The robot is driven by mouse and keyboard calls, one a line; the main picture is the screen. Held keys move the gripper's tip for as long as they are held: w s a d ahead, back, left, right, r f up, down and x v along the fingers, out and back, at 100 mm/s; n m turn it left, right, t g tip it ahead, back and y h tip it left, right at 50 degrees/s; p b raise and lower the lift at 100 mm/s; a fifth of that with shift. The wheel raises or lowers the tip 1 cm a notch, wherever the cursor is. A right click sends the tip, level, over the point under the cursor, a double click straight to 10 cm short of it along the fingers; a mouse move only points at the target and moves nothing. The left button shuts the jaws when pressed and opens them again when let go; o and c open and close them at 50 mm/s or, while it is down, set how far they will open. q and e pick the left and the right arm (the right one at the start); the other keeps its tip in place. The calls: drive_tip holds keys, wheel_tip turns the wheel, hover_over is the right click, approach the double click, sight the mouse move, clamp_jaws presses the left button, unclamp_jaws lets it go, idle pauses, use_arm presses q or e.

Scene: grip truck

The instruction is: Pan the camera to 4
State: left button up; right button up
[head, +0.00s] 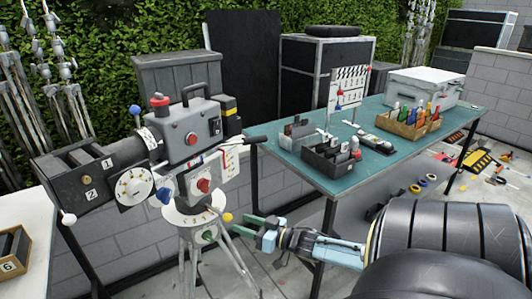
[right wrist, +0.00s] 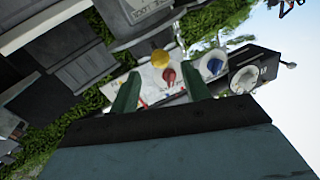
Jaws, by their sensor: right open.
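The grey film camera (head: 190,128) stands on a tripod (head: 190,262) at the left, its dark lens housing pointing left. A white pan collar (head: 190,216) with small marks sits below the head; I cannot read its numbers surely. A yellow knob (head: 227,217) sticks out at the collar's right side. My right gripper (head: 250,229) is open, just right of and slightly below this knob, seemingly apart from it. In the right wrist view, the open fingers (right wrist: 160,100) point toward the yellow knob (right wrist: 160,59), with nothing between them. My left gripper is not in view.
A black pan handle (head: 255,140) juts right from the camera head. A teal table (head: 290,160) with tool trays and a white case (head: 425,87) stands behind at the right. A white table (head: 25,195) is at the left edge. Tools lie on the floor at right.

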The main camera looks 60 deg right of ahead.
drive_tip(key=s+d, duration=0.1)
drive_tip(key=s, duration=0.6)
drive_tip(key=shift+p, duration=0.3)
drive_tip(key=s+a+f+g+h, duration=0.1)
drive_tip(key=s+a+f+g, duration=0.2)
drive_tip(key=f, duration=0.6)
drive_tip(key=s+a+f+m+g+h, duration=0.1)
drive_tip(key=s+f+g+h, duration=0.1)
drive_tip(key=s+f, duration=0.5)
drive_tip(key=s+a+f+g+h, duration=0.1)
drive_tip(key=s+f+g, duration=0.15)
drive_tip(key=f, duration=0.85)
drive_tip(key=s+a+f+n+g, duration=0.2)
drive_tip(key=s+a+f+g, duration=0.2)
drive_tip(key=s+a, duration=0.5)
drive_tip(key=s+a+f+n+g+y, duration=0.1)
drive_tip(key=s+a+f+n+g, duration=0.1)
drive_tip(key=s+a+f+g, duration=0.3)
drive_tip(key=s+a+f, duration=0.4)
drive_tip(key=a, duration=0.2)
drive_tip(key=shift+s+f, duration=0.15)
drive_tip(key=shift+f, duration=0.05)
drive_tip(key=shift+c, duration=0.4)
